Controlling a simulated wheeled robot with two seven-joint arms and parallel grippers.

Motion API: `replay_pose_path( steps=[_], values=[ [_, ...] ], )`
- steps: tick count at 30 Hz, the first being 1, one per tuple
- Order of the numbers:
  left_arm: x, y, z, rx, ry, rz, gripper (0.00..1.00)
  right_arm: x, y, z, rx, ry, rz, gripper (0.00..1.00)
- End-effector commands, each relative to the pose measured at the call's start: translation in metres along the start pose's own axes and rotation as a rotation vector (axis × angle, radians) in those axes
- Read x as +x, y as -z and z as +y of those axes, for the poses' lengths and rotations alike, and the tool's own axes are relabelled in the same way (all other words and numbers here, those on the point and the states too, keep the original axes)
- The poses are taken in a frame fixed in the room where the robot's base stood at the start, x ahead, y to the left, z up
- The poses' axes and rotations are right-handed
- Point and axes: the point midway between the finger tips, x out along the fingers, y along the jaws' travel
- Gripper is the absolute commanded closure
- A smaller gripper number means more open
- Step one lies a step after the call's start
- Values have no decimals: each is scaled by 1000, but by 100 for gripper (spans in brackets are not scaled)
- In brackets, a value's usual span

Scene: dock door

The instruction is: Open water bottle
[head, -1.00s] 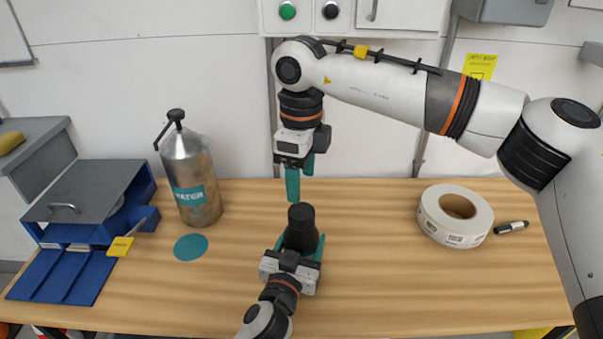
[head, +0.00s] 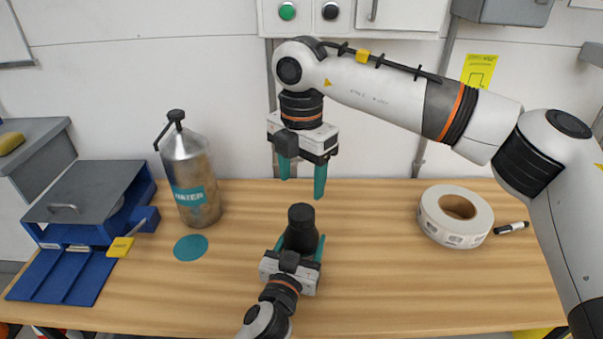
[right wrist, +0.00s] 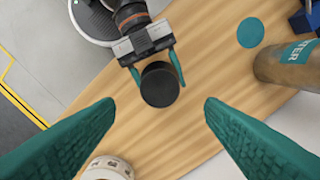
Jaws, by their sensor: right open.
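A dark, black-capped bottle (head: 301,229) stands upright near the front middle of the table. Its round black top (right wrist: 160,86) faces me in the right wrist view. My left gripper (head: 298,253) has its teal fingers on either side of the bottle and is shut on its body from the front. My right gripper (head: 302,184) points down above the bottle, open and empty, clear of the cap. In the right wrist view its two fingers are wide apart, with the cap between and beyond them.
A metal flask labelled WATER (head: 190,180) and a teal disc (head: 190,247) are to the left. A white label roll (head: 455,215) and a marker (head: 511,228) lie right.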

Motion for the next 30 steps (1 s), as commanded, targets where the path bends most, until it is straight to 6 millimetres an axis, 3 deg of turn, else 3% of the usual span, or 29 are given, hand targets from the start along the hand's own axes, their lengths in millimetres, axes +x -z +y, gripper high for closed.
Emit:
replay_pose_path(
  steps=[5,19,30],
  values=[
    [0,1,0,-1,0,3,100,8,0,0,59,-2,-2,36],
    [0,1,0,-1,0,2,100,72,0,0,59,-1,-2,36],
    [0,1,0,-1,0,2,100,80,0,0,58,0,0,36]
  ],
)
